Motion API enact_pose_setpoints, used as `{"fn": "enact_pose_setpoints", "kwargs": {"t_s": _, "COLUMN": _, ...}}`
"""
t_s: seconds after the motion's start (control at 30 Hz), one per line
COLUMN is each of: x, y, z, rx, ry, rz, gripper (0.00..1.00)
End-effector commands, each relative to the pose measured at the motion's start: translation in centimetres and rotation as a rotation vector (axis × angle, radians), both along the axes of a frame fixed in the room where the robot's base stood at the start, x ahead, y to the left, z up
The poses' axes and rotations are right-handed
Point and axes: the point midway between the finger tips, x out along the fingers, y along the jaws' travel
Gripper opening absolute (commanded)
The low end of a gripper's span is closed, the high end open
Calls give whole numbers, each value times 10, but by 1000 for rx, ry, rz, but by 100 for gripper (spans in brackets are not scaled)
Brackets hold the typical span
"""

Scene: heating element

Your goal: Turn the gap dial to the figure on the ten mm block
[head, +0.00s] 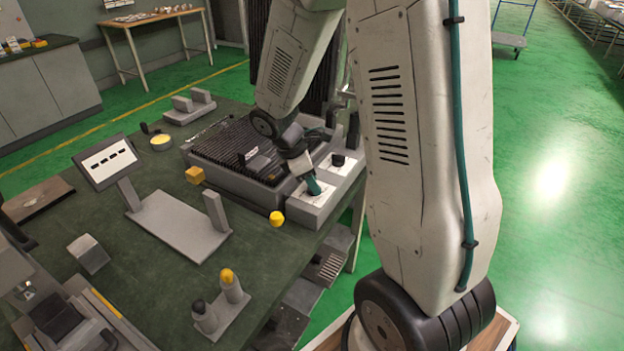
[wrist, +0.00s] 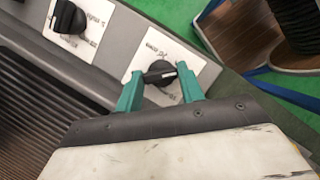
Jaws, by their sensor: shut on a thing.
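My gripper (head: 313,187) is at the near white plate of the grey control strip (head: 325,205). In the wrist view its teal fingers are shut on a black dial (wrist: 160,73), one fingertip at each end of its bar. The white plate (wrist: 143,60) around this dial has small print that I cannot read. In the head view the gripper hides this dial. A second black dial (wrist: 69,18) sits on its own white plate, and it also shows in the head view (head: 338,160). I cannot make out which block is the ten mm one.
A ribbed dark bed (head: 225,152) lies beside the strip. A small display (head: 108,162) on a stand, yellow blocks (head: 195,175) (head: 277,218) and a two-post holder (head: 220,312) stand on the green bench top. The strip runs along the bench's right edge.

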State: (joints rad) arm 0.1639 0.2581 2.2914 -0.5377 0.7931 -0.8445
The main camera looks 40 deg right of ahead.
Motion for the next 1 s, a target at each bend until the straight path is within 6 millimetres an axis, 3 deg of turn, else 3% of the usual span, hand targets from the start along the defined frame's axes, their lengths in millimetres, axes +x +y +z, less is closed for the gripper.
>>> {"fn": "enact_pose_setpoints", "kwargs": {"t_s": 0.27, "x": 3, "y": -1, "z": 1, "rx": 0, "ry": -2, "rz": -159, "gripper": 15}}
{"fn": "enact_pose_setpoints", "kwargs": {"t_s": 1.0, "x": 5, "y": -5, "z": 1, "rx": 0, "ry": -4, "rz": -857, "gripper": 15}}
